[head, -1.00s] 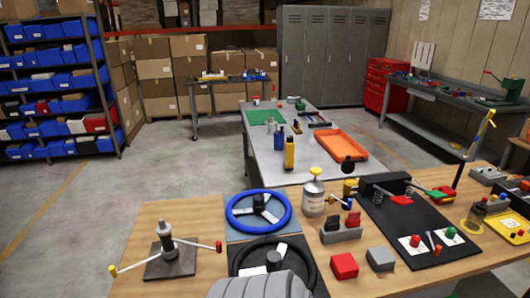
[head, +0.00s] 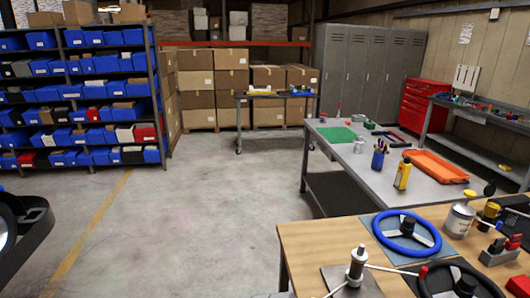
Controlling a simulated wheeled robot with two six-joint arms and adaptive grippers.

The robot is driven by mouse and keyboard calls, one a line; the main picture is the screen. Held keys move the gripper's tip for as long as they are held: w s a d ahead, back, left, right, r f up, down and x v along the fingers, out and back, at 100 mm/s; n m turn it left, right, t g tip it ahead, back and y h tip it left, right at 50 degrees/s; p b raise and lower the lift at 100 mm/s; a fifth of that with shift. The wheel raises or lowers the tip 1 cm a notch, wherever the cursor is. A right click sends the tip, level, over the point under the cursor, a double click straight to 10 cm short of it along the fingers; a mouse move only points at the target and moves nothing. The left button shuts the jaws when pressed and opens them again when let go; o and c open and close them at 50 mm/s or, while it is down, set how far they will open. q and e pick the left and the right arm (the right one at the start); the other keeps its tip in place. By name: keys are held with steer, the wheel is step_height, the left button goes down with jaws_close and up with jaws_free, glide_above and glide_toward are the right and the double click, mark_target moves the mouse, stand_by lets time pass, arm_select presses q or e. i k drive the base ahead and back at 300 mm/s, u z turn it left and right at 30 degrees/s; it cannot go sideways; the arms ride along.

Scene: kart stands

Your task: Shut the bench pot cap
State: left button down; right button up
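A white pot (head: 459,221) with a pale label stands upright on the wooden bench (head: 312,242) at the right of the head view. A small yellow cap (head: 469,194) shows at its top; I cannot tell whether it is fully shut. The pot is behind and to the right of the blue steering wheel (head: 405,232). Neither of my grippers is in view.
A black wheel (head: 460,281) and a hub with rods (head: 357,264) are on the wooden bench. A grey table (head: 345,150) behind holds an orange tray (head: 436,167) and a yellow bottle (head: 402,174). Open floor (head: 200,215) lies left, before the blue-bin shelf (head: 75,90).

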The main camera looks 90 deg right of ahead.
mark_target(489, 190)
steer(key=i, duration=1.1)
steer(key=z, duration=2.95)
steer(key=i, duration=4.4)
steer(key=z, duration=2.85)
steer(key=i, duration=1.55)
steer(key=z, duration=0.05)
